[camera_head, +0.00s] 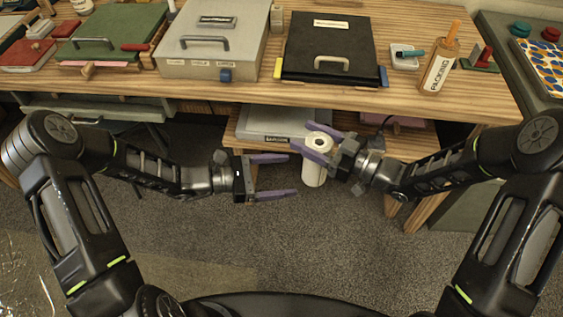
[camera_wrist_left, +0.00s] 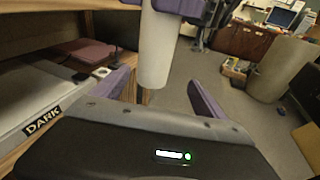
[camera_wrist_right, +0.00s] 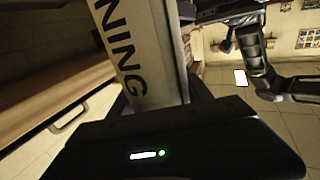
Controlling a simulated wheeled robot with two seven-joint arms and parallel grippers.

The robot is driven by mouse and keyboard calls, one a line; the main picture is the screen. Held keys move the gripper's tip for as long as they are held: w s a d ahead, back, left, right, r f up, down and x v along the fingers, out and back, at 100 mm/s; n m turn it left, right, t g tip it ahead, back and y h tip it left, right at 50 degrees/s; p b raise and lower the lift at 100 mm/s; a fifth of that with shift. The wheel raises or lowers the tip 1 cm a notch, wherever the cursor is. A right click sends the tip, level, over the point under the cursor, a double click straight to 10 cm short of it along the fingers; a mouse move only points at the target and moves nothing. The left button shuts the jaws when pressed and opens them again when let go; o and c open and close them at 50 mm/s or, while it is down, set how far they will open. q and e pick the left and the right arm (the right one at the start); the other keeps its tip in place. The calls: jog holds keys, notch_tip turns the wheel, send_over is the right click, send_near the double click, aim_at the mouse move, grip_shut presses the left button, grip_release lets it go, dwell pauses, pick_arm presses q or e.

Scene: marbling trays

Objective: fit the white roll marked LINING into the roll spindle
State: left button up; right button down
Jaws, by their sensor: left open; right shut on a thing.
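The white roll (camera_head: 315,174) hangs roughly upright in front of the desk, its hollow top end showing. My right gripper (camera_head: 304,138) is shut on it near the top. In the right wrist view the roll (camera_wrist_right: 150,45) shows the letters "NING"; the rest of its label is cut off. My left gripper (camera_head: 284,177) is open and empty, just left of the roll and apart from it. In the left wrist view the roll (camera_wrist_left: 158,52) hangs beyond the open fingers. I cannot make out the roll spindle with certainty.
On the desk (camera_head: 420,104) stand a grey case (camera_head: 205,68), a black case (camera_head: 330,80) and a tan bottle-like piece marked PACKING (camera_head: 437,74). A lower shelf holds a grey case (camera_head: 265,122) and a pink item (camera_head: 402,120). Open floor lies below my grippers.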

aim_at(305, 159)
pick_arm(q)
jog(key=r, duration=0.1)
jog(key=w+r+n+t+h, duration=0.1)
jog(key=r, duration=0.1)
jog(key=shift+w+r, duration=0.1)
jog(key=shift+r, duration=0.05)
jog(key=shift+r+h, duration=0.2)
jog(key=shift+h, duration=0.1)
jog(key=x, duration=1.2)
jog(key=c, duration=1.5)
jog(key=shift+c, duration=0.3)
pick_arm(e)
jog(key=shift+c, duration=1.9)
grip_release()
